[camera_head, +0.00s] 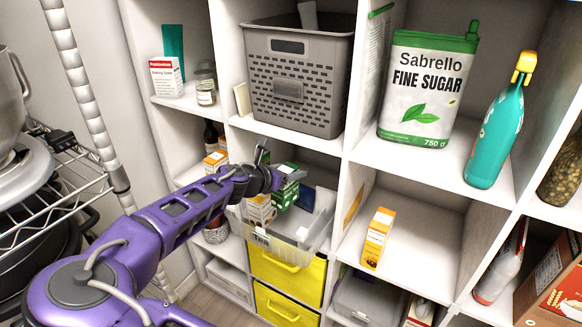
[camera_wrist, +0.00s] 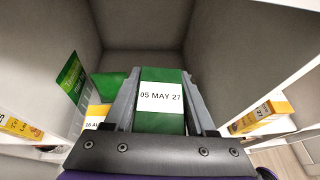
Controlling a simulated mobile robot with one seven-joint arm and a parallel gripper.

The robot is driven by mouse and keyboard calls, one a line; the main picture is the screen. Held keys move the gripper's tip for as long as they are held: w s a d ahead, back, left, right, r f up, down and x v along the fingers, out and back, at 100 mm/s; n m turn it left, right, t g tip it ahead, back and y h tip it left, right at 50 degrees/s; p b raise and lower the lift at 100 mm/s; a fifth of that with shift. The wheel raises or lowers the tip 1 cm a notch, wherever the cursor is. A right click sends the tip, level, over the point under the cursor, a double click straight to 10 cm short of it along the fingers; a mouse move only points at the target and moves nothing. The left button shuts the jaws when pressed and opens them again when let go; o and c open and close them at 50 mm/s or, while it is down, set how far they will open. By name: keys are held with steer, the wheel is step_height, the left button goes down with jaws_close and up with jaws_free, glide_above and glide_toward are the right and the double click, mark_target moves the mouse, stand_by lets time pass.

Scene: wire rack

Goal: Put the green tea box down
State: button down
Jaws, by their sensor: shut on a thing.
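The green tea box (camera_wrist: 161,118), with a white label reading "05 MAY 27", sits between the two fingers of my gripper (camera_wrist: 160,95) in the wrist view. My gripper is shut on it. In the head view, my gripper (camera_head: 276,172) holds the green box (camera_head: 290,185) over a clear bin (camera_head: 285,240) labelled "Tea", in a shelf compartment. I cannot tell whether the box touches the bin or its contents. An orange and white box (camera_head: 260,210) stands in the bin beside it. The lower end of the held box is hidden.
White dividers (camera_head: 345,200) flank the bin's compartment. Yellow drawers (camera_head: 285,270) are below and a grey basket (camera_head: 297,85) above. A wire rack (camera_head: 60,190) stands at left.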

mark_target(277, 200)
step_height(277, 200, down, 13)
steer(key=b, duration=0.5)
steer(key=shift+f, duration=0.2)
steer(key=shift+f, duration=0.2)
stand_by(2.0)
steer(key=shift+c, duration=0.7)
jaws_free()
steer(key=shift+a+r+p, duration=0.1)
steer(key=shift+p, duration=0.2)
steer(key=r+p, duration=0.1)
steer(key=s+a+r+p, duration=0.1)
steer(key=s+r+p, duration=0.1)
steer(key=r+p, duration=0.1)
steer(key=shift+a, duration=0.2)
steer(key=shift+s+a+r+p, duration=0.25)
steer(key=shift+s+r+p, duration=0.05)
steer(key=shift+r+p, duration=0.25)
steer(key=shift+s+a+r+p, duration=0.3)
steer(key=shift+s+r+p, duration=0.05)
steer(key=shift+r+p, duration=0.25)
steer(key=shift+s+a+r+p, duration=0.25)
steer(key=shift+s+r+p, duration=0.05)
steer(key=shift+r+p, duration=0.25)
